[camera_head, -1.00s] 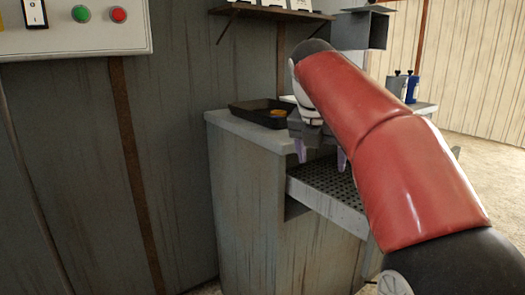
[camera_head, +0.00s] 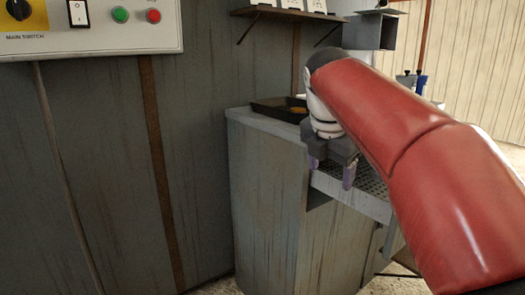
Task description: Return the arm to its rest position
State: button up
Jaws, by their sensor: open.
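My red arm reaches in from the lower right of the head view. My gripper (camera_head: 331,174) hangs at its end, pointing down, with its two purple-tipped fingers apart and nothing seen between them. It is in front of the cabinet's right side, over or just before the perforated shelf (camera_head: 352,197); the exact gap cannot be told. My arm hides part of the shelf and what lies behind it.
A grey cabinet (camera_head: 268,215) carries a black tray (camera_head: 275,112) with an orange item. A control panel (camera_head: 100,38) hangs upper left. A wall shelf (camera_head: 285,14) is above. A blue bottle (camera_head: 420,85) stands behind my arm. The wall area at left is clear.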

jog(key=s+d+f+m+t+y, duration=0.1)
jog(key=s+d+f+m, duration=0.1)
jog(key=s+f+m, duration=1.8)
jog(key=s+m, duration=0.2)
jog(key=m, duration=0.3)
jog(key=shift+s+f+m+t+y, duration=0.25)
jog(key=shift+s+m+t+y, duration=0.05)
jog(key=shift+s+y, duration=0.1)
jog(key=shift+c, duration=0.4)
